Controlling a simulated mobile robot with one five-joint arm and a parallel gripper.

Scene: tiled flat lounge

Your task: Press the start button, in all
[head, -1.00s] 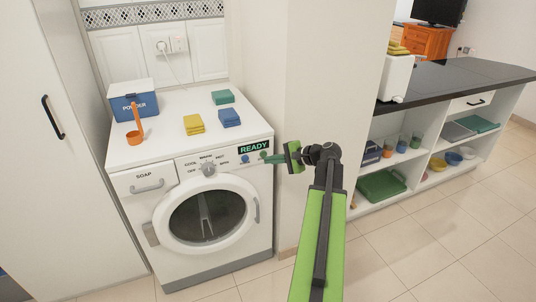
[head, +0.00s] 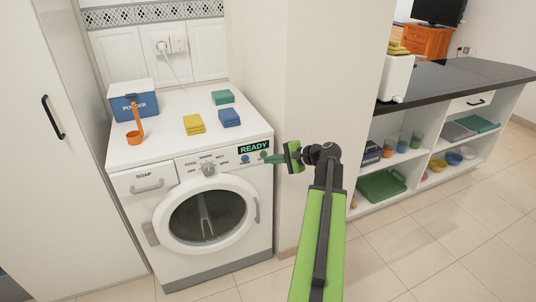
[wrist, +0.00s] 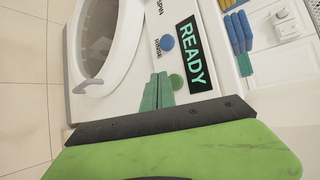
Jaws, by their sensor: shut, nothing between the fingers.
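The white washing machine (head: 190,262) has a dark display (head: 254,146) reading READY in green. In the wrist view a round green button (wrist: 176,82) sits beside the display, with a blue button (wrist: 167,43) next to it. No start label is readable; any label by the green button is hidden behind my fingers. My gripper (wrist: 158,80) is shut and empty, its teal fingertips at the panel right beside the green button. In the head view my gripper (head: 268,158) reaches the panel from the right. I cannot tell whether the tips touch the panel.
A dial (head: 208,169) and a soap drawer (head: 148,180) are on the machine's front; the round door (head: 250,190) is shut. A powder box (head: 134,102), an orange scoop (head: 135,137) and folded cloths (head: 194,124) lie on top. A wall pillar (head: 300,80) stands right of the machine.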

